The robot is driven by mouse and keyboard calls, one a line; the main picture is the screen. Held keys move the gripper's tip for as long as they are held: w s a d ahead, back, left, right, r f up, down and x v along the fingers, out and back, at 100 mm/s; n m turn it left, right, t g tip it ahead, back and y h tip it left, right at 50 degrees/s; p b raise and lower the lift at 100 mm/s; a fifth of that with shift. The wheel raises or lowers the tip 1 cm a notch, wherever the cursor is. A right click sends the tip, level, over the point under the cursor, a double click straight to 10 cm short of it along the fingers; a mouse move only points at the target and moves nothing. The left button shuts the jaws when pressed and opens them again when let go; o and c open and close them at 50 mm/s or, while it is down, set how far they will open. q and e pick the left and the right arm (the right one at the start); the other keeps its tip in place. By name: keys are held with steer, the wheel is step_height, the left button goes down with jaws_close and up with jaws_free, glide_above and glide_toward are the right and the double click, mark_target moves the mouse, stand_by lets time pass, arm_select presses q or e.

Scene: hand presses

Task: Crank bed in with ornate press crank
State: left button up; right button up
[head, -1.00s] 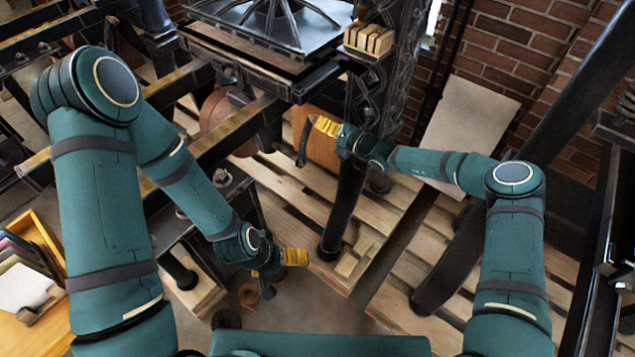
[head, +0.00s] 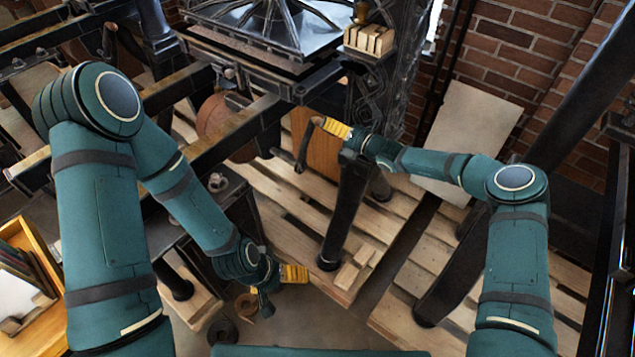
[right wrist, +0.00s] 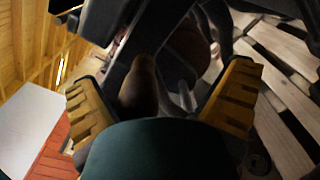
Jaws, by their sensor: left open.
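The ornate press has a dark patterned column (head: 402,75). Its crank (head: 301,152) is a dark curved arm beside the rails, with a brown wooden handle (head: 318,121) at its upper end. My right gripper (head: 336,128) is at this handle, coming from the right. In the right wrist view its yellow fingers stand wide apart, with the wooden handle (right wrist: 138,90) between them and visible gaps either side. I cannot tell whether either finger touches it. My left gripper (head: 292,273) is open and empty, low in front of the press, away from the crank.
A dark platen (head: 262,18) sits at the top, with wooden blocks (head: 369,40) on a shelf beside it. A round brown drum (head: 218,125) hangs under the rails. Slatted pallets (head: 290,225) cover the floor. A wooden drawer (head: 40,325) is at lower left.

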steer(key=shift+s+a+r, duration=0.1)
steer(key=shift+s+a, duration=0.05)
steer(key=shift+s, duration=0.05)
steer(key=shift+p+v, duration=0.65)
steer(key=shift+v, duration=0.25)
steer(key=p+v, duration=0.3)
steer(key=v, duration=0.3)
steer(key=s+a+f+n+g+h, duration=0.1)
steer(key=s+a+f+n+g, duration=0.15)
steer(key=s+n, duration=0.3)
steer(key=s+a+f+n+g+h, duration=0.2)
steer(key=s+f+n+g, duration=0.25)
steer(key=s, duration=0.25)
steer(key=s+a+f+n+g+h, duration=0.1)
steer(key=s+a+f+n+g, duration=0.15)
steer(key=s+n, duration=0.35)
steer(key=s+d+n+h, duration=0.3)
steer(key=s+d+n, duration=0.1)
steer(key=s+n, duration=0.4)
steer(key=s+d+n+h, duration=0.3)
steer(key=s+d+n, duration=0.2)
steer(key=s+n, duration=0.3)
steer(key=shift+s+d+r+n+h, duration=0.15)
steer(key=shift+s+d+n+h, duration=0.1)
steer(key=shift+n+h, duration=0.05)
